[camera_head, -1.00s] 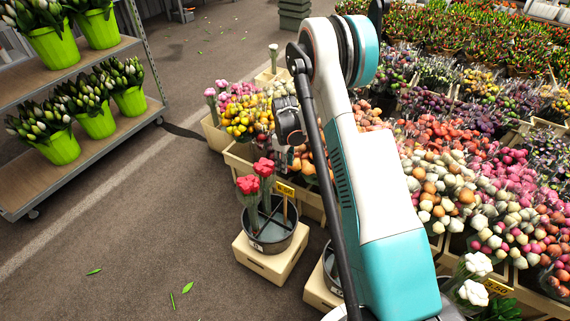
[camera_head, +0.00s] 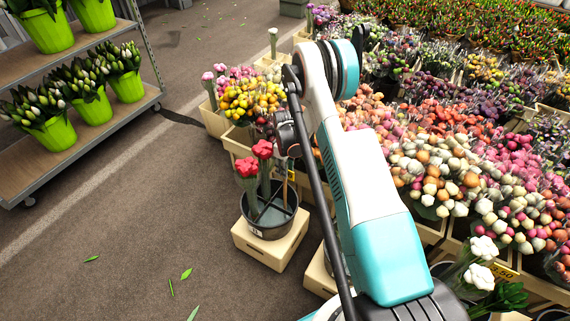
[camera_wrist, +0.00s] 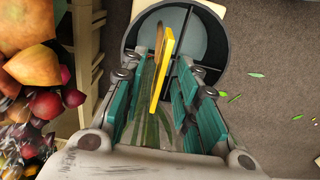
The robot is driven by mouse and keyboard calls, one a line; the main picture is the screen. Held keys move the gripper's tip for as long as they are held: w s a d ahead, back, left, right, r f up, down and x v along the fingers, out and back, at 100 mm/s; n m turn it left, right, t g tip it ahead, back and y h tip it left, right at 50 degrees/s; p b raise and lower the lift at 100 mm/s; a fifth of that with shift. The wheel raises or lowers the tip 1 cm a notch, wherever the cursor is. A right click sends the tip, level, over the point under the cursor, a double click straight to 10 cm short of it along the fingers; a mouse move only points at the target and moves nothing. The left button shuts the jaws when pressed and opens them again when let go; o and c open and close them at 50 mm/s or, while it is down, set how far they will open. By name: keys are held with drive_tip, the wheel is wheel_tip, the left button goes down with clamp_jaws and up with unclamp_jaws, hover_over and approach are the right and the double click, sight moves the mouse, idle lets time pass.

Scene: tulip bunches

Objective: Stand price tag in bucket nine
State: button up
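A round dark bucket (camera_head: 269,232) stands on a cream block and holds a few red flowers (camera_head: 255,160); any number on it is too small to read. The price tag's wooden stick (camera_head: 285,190) shows upright at the bucket's right inner side. In the wrist view the yellow tag (camera_wrist: 163,68) is nearly edge-on over the divided bucket (camera_wrist: 226,58). My gripper (camera_wrist: 166,75) is open around the tag, its teal-padded fingers on both sides with visible gaps. Whether the stick's foot touches the bucket floor is hidden. In the head view my arm mostly covers the gripper.
Crates of flower bunches (camera_head: 430,170) fill the right side, close to my arm. Another cream block (camera_head: 318,272) stands just right of the bucket. A shelf rack (camera_head: 140,103) with green pots is at upper left. The floor (camera_head: 110,220) on the left is clear except for leaves.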

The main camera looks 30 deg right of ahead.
drive_tip(key=shift+f, duration=0.7)
drive_tip(key=shift+c, duration=0.5)
clamp_jaws()
wheel_tip(320, 180, up, 20)
drive_tip(key=p, duration=0.8)
drive_tip(key=shift+r, duration=0.1)
